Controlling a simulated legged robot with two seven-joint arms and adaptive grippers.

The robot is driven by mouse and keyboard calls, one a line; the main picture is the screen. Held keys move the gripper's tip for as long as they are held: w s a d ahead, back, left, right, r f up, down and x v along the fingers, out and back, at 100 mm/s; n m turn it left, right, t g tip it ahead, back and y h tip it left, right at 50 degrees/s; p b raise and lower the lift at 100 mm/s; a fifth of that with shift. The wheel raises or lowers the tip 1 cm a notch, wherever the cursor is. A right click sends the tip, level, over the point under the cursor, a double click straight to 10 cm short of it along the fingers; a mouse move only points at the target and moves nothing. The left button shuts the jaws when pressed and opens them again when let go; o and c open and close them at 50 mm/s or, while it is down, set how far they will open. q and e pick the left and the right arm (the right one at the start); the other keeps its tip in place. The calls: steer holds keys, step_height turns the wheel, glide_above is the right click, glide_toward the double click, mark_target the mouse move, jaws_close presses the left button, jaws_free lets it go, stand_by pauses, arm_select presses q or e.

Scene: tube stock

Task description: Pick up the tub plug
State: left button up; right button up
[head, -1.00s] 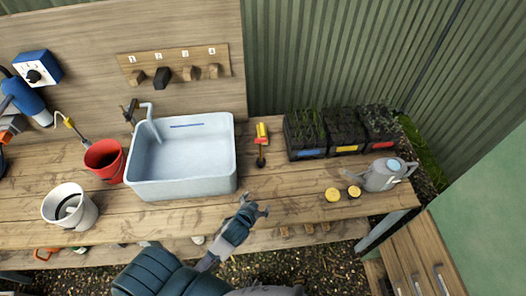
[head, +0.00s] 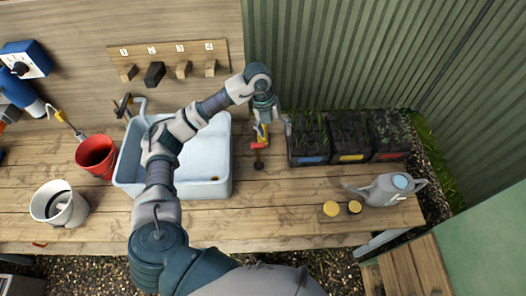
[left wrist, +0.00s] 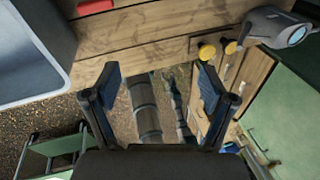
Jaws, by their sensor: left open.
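I cannot pick out the tub plug for certain. A small brownish spot (head: 214,179) shows inside the pale blue tub (head: 222,187), near its front right, too small to identify. My left gripper (head: 272,124) is open, with nothing seen between its fingers. In the head view it is over the back of the bench, right of the tub, above a red and yellow tool (head: 259,148) that it partly overlaps. My left arm hides part of the tub. In the left wrist view the open fingers (left wrist: 158,88) show apart, with the tub's corner (left wrist: 52,45) upper left.
Black planted trays (head: 350,157) stand right of the gripper. Two yellow-topped round items (head: 331,209) and a grey watering can (head: 388,189) are at the front right. A red bucket (head: 93,160) and a white bucket (head: 45,211) stand left.

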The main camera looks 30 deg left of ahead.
arm_select(q)
steer(key=a+r+n+y, duration=0.2)
steer(key=a+y, duration=0.1)
steer(key=a, duration=0.5)
steer(key=p, duration=0.2)
glide_above(258, 144)
steer(key=f, duration=1)
steer(key=shift+a+f, duration=0.2)
steer(key=shift+a, duration=0.1)
steer(key=shift+s+f, duration=0.1)
steer(key=shift+f, duration=0.5)
step_height(258, 144, down, 5)
steer(key=shift+d+r+p, duration=0.1)
steer(key=shift+r+p, duration=0.1)
steer(key=shift+p, duration=0.45)
steer(key=shift+d+f, duration=0.15)
steer(key=shift+f, duration=0.15)
jaws_close()
arm_select(e)
steer(key=r, duration=0.3)
steer(key=shift+w+r, duration=0.15)
steer(key=shift+w, duration=0.25)
